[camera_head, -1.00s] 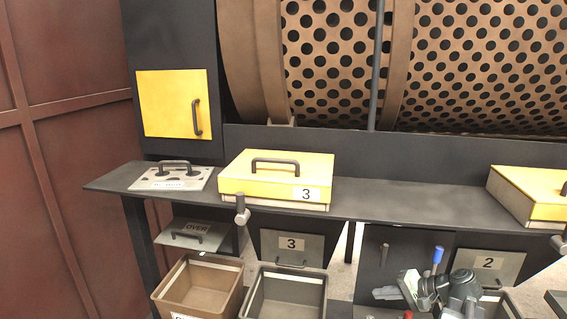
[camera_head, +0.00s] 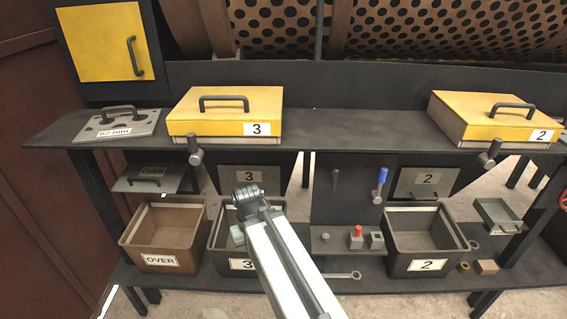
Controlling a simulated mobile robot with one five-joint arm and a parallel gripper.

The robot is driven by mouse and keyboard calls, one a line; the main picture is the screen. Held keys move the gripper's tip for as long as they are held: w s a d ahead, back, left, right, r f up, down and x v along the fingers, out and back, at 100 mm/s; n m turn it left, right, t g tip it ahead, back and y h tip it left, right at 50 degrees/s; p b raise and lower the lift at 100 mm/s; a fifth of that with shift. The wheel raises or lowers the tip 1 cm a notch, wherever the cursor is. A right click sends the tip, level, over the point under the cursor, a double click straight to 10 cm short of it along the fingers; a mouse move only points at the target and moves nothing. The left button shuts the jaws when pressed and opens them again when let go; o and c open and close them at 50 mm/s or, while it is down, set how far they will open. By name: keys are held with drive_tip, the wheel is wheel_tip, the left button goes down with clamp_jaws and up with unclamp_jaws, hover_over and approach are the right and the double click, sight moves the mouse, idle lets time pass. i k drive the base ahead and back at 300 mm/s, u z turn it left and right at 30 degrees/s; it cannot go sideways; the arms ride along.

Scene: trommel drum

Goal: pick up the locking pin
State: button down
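A blue-handled pin with a grey metal lower part (camera_head: 380,183) stands upright against the dark panel right of centre; it looks like the locking pin.
Bin 3 (camera_head: 216,246), bin 2 (camera_head: 412,267) and the OVER bin (camera_head: 163,264) stand on the lower shelf. A small ledge holds a red-topped block (camera_head: 356,238). Yellow boxes 3 (camera_head: 224,108) and 2 (camera_head: 478,118) sit on the upper shelf. A wrench (camera_head: 342,275) lies near the arm.

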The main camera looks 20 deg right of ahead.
sight(357, 235)
drive_tip(key=u, duration=0.85)
drive_tip(key=k, duration=0.45)
drive_tip(key=u, duration=0.6)
